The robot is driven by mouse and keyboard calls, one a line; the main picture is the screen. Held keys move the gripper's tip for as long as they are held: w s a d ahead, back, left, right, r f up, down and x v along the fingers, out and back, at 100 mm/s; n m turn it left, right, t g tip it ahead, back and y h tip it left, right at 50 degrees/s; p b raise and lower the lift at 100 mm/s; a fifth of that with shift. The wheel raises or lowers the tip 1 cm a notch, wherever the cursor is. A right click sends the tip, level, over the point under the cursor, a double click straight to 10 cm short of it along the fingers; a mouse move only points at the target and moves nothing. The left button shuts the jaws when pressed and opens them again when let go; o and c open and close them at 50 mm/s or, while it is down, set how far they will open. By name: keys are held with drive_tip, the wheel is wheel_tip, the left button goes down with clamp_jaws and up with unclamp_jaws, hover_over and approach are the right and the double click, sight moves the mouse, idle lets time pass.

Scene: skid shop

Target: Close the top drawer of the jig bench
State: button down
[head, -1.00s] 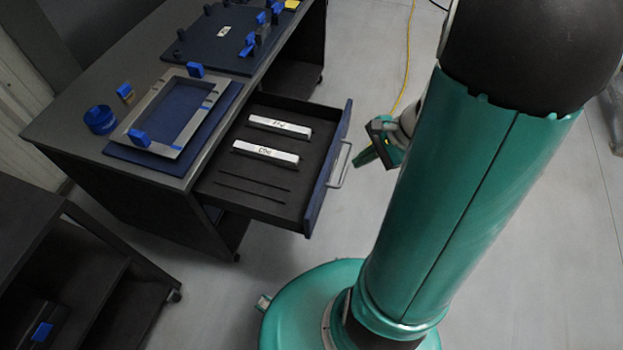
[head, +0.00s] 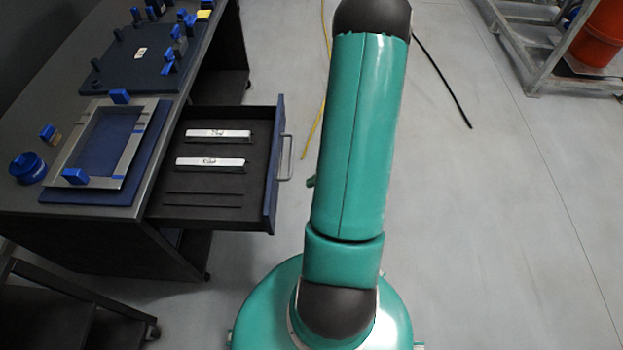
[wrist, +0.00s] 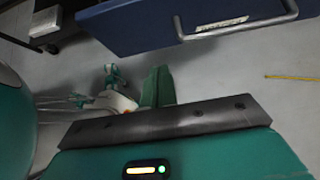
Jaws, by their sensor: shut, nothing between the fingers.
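The jig bench (head: 186,82) stands at the left in the head view, with its top drawer (head: 225,206) pulled out to the right. The drawer has a blue front (head: 272,165) and a metal handle (head: 286,158). Two labelled pale bars and two thin dark strips lie inside. In the wrist view the blue drawer front (wrist: 130,28) and handle (wrist: 236,32) show at the top. My gripper (wrist: 158,76) is shut and empty there, apart from the handle in the picture. In the head view my arm hides most of the gripper.
A blue plate with a grey frame (head: 142,143) and a dark fixture plate (head: 115,66) lie on the bench top. A dark cart (head: 100,320) stands at lower left. A metal rack (head: 530,60) is at upper right.

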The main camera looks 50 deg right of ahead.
sight(275, 192)
drive_tip(key=w+a+f, duration=0.1)
drive_tip(key=w, duration=0.1)
drive_tip(key=w+a+f, duration=0.1)
drive_tip(key=w+a, duration=0.1)
drive_tip(key=w+a+f, duration=0.2)
drive_tip(key=shift+w+f, duration=0.1)
drive_tip(key=shift+w+a, duration=0.2)
drive_tip(key=shift+w, duration=0.2)
drive_tip(key=shift+w+a, duration=0.1)
drive_tip(key=shift+w, duration=0.1)
